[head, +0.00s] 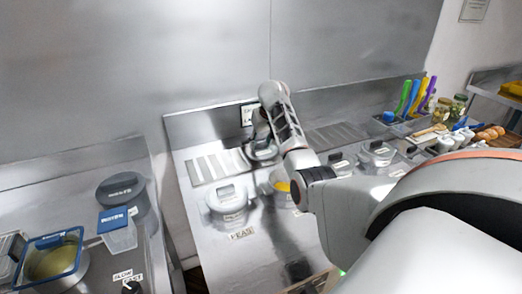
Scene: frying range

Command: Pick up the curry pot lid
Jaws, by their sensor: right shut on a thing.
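My right arm reaches in from the right, and my right gripper (262,142) points down over the back of the middle counter. It is shut on a greyish lid (262,154), which it partly hides. The curry pot (281,187) stands just below it in the picture, uncovered, with yellow curry showing inside. My arm hides the pot's right side. The lid is apart from the pot, toward the back panel. My left gripper is not in view.
A white lidded pot (228,200) stands left of the curry pot, behind a "PEAS" label (242,233). More lidded pots (376,153) stand to the right. A slotted grille (212,166) lies at the back.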

